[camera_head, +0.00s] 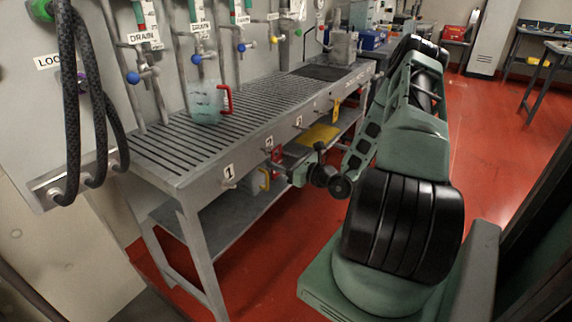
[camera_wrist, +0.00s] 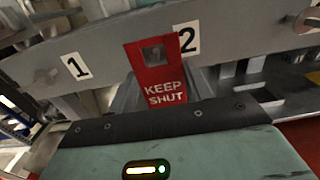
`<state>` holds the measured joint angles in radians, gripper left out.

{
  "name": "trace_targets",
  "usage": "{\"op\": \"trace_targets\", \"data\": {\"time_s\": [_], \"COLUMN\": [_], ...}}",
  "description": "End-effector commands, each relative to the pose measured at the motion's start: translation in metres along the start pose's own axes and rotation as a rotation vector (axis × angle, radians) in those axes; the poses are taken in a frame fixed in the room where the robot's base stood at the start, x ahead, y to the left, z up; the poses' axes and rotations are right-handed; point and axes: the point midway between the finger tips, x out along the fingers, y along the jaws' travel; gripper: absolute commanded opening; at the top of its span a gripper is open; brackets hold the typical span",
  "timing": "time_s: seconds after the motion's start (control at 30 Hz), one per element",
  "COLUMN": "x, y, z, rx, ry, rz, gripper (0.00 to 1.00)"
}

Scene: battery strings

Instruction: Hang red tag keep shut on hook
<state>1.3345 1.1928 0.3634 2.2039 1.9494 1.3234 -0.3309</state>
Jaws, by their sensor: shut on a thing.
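The red tag (camera_wrist: 160,72) with white KEEP SHUT lettering stands upright in the wrist view, with a square hole near its top. My gripper (camera_head: 281,170) is shut on the tag's lower part, and its fingers are mostly hidden. In the head view, the tag (camera_head: 276,154) shows small and red in front of the bench's front rail, near label 2. In the wrist view, the tag overlaps the left edge of label 2 (camera_wrist: 189,38). Grey shows through its hole; I cannot tell whether a hook passes through. A hook (camera_wrist: 45,76) projects left of label 1 (camera_wrist: 75,67).
The slatted grey bench (camera_head: 165,158) runs along the wall. A clear jug with a red handle (camera_head: 207,103) stands on it below the valves. A yellow tag (camera_head: 335,111) hangs farther along the rail. A yellow tray (camera_head: 321,134) lies on the lower shelf.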

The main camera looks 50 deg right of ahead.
Motion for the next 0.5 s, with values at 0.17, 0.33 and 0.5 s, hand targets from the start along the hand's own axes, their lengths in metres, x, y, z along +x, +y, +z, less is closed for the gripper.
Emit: {"op": "trace_targets", "data": {"time_s": [0.17, 0.33, 0.5], "x": [0.011, 0.018, 0.022], "y": [0.0, 0.0, 0.0], "z": [-0.001, -0.005, -0.008], "rx": [0.0, 0.0, 0.001], "ry": [0.0, 0.0, 0.0], "rz": [0.0, 0.0, -0.001], "gripper": [0.28, 0.28, 0.28]}}
